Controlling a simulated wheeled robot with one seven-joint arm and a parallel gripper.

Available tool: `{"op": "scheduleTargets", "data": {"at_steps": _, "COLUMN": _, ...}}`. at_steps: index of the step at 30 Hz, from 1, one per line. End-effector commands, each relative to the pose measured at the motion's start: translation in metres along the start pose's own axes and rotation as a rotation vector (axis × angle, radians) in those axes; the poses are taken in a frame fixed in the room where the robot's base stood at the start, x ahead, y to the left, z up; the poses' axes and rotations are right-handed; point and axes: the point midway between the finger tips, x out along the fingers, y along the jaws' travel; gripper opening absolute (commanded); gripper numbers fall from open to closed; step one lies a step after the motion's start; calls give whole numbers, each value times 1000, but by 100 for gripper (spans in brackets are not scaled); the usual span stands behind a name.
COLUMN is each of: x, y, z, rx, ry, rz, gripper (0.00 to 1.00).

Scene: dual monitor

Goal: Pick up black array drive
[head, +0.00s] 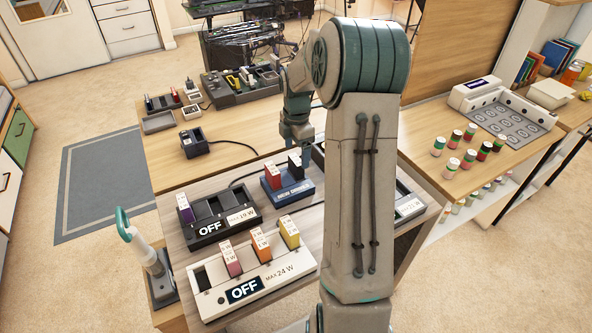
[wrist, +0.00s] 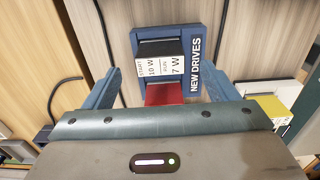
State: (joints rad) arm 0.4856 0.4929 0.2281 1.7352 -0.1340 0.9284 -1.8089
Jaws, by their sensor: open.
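The black drive (head: 295,166) stands upright in the blue "NEW DRIVES" dock (head: 291,195), just right of a red drive (head: 272,177). In the wrist view the black drive (wrist: 160,47) is at the upper middle, with the red drive (wrist: 164,94) below it. White labels reading START 10 W and RUN 7 W lie between them. The dock (wrist: 205,45) shows its lettering on the right. My gripper (wrist: 164,78) is open and empty, its fingers spread to either side of the drives. In the head view my arm partly hides the gripper.
A black "OFF" array (head: 240,218) holds a purple drive (head: 185,208). A white "OFF" array (head: 285,268) in front holds several coloured drives. Several small jars (head: 468,150) stand on the right counter.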

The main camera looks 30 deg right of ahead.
Motion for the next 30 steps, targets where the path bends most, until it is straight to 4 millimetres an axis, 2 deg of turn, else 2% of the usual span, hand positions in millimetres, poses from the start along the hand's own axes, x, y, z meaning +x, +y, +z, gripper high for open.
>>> {"op": "scheduleTargets", "data": {"at_steps": 7, "x": 20, "y": -1, "z": -1, "rx": 0, "ry": 1, "rz": -3, "gripper": 80}}
{"op": "scheduleTargets", "data": {"at_steps": 15, "x": 58, "y": 0, "z": -2, "rx": 0, "ry": 1, "rz": -3, "gripper": 80}}
{"op": "scheduleTargets", "data": {"at_steps": 24, "x": 62, "y": 0, "z": -1, "rx": 0, "ry": 0, "rz": 0, "gripper": 80}}
{"op": "scheduleTargets", "data": {"at_steps": 29, "x": 62, "y": 0, "z": -1, "rx": 1, "ry": 0, "rz": 0, "gripper": 36}}
{"op": "scheduleTargets", "data": {"at_steps": 30, "x": 62, "y": 0, "z": -1, "rx": 1, "ry": 0, "rz": 0, "gripper": 31}}
